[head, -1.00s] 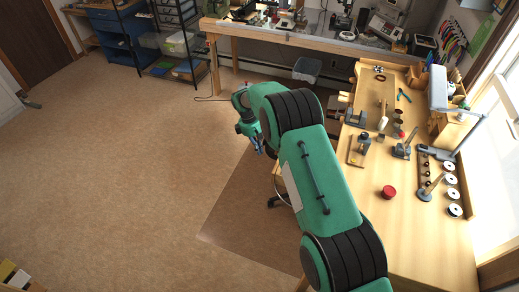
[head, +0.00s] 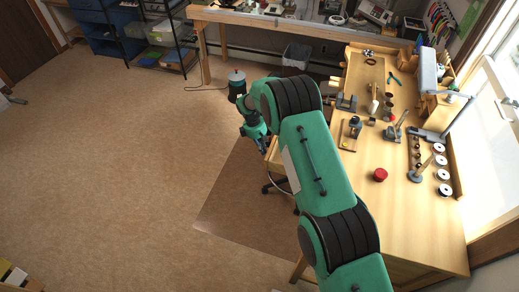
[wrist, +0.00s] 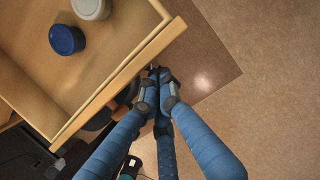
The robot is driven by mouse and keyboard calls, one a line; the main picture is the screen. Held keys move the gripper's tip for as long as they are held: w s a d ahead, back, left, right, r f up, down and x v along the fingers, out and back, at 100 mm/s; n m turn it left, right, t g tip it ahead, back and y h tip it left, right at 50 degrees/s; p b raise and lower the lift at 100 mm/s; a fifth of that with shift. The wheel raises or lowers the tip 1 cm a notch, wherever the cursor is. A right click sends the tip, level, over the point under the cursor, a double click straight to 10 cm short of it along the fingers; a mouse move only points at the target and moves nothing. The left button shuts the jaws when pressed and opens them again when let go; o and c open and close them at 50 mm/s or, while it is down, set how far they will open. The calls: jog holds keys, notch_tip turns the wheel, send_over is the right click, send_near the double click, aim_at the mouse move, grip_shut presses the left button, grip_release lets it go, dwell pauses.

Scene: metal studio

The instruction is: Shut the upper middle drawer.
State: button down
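An open wooden drawer (wrist: 98,103) fills the upper left of the wrist view. Two round jars stand inside it, one with a blue lid (wrist: 66,40) and one with a white lid (wrist: 91,8). My gripper (wrist: 158,72) has blue fingers with their tips close together, just outside the drawer's front board. I cannot tell whether they touch it. No handle is visible between them. In the head view my gripper (head: 259,143) is low beside the left side of the workbench, and a bit of light wood (head: 273,157) shows there. My arm hides most of the drawer fronts.
The workbench (head: 420,230) carries tools, a red round container (head: 380,175) and a lamp (head: 427,70). A dark chair base (head: 273,185) stands near the bench on a brown mat (head: 235,210). A grey bin (head: 296,56) stands behind. The floor on the left is clear.

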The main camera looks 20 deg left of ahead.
jog(key=shift+f, duration=0.1)
dwell(0.3)
jog(key=d+p, duration=0.1)
jog(key=d, duration=2.3)
jog(key=shift+a, duration=0.1)
jog(key=shift+a, duration=0.85)
jog(key=shift+a+b, duration=0.3)
jog(key=shift+a, duration=0.9)
jog(key=v, duration=1)
jog(key=shift+p, duration=0.3)
jog(key=shift+f, duration=0.1)
